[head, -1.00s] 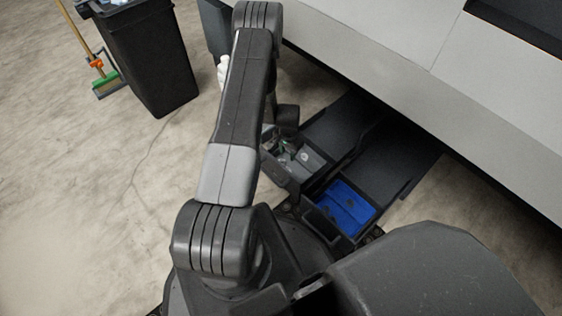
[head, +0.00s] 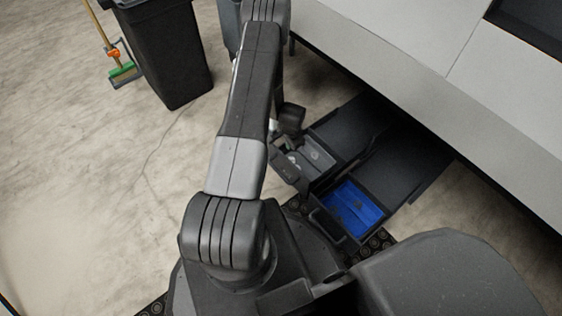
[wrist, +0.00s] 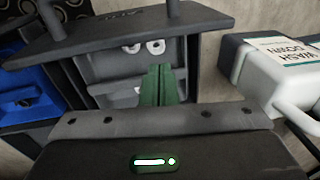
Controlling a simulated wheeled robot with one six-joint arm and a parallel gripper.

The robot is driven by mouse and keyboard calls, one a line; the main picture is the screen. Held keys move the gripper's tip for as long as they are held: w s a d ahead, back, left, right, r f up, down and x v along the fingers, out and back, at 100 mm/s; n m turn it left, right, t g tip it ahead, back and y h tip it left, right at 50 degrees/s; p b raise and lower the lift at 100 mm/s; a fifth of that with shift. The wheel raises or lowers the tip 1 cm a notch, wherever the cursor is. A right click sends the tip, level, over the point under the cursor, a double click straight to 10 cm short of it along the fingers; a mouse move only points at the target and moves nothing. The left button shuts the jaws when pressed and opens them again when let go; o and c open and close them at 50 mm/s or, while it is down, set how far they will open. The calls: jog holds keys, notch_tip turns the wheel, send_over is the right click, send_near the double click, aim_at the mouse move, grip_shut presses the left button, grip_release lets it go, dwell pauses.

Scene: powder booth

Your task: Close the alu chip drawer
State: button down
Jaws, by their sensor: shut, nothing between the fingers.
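The alu chip drawer (head: 313,153) is a grey tray pulled out from under the machine, left of a blue-lined drawer. In the wrist view its dark front panel (wrist: 135,30) crosses the top with faint ALU lettering, and pale rings lie on its grey floor (wrist: 105,68). My gripper (wrist: 160,85) shows two green fingers pressed together, empty, in front of the drawer's interior. I cannot tell whether they touch it. In the head view my arm hides part of the drawer's left side, and the fingertips cannot be made out.
The blue-lined drawer (head: 352,207) stands open on the right, close to my base. The grey machine (head: 400,50) overhangs both. A white WASH DOWN container (wrist: 275,72) stands right in the wrist view. A black bin (head: 170,55) and broom (head: 122,70) are left; floor before them is clear.

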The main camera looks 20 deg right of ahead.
jog(key=w+a+r+m+h+p, duration=0.1)
jog(key=w+a+r+m+h, duration=0.3)
jog(key=a+m, duration=0.45)
jog(key=s+a+r+m+g+h, duration=0.2)
jog(key=s+a+m+g, duration=0.2)
jog(key=s+a+m, duration=0.35)
jog(key=b, duration=0.3)
send_near(288, 166)
jog(key=f, duration=0.1)
jog(key=s+a+f, duration=0.1)
jog(key=s+f, duration=0.1)
jog(key=f, duration=0.1)
jog(key=shift+a, duration=0.25)
jog(key=shift+w+d+r+b, duration=0.1)
jog(key=shift+w+d+b, duration=0.15)
jog(key=shift+d, duration=0.35)
jog(key=shift+w+d+r+b, duration=0.1)
jog(key=shift+w+d+b, duration=0.1)
jog(key=shift+d, duration=0.45)
jog(key=shift+w+d, duration=0.15)
jog(key=shift+d, duration=0.5)
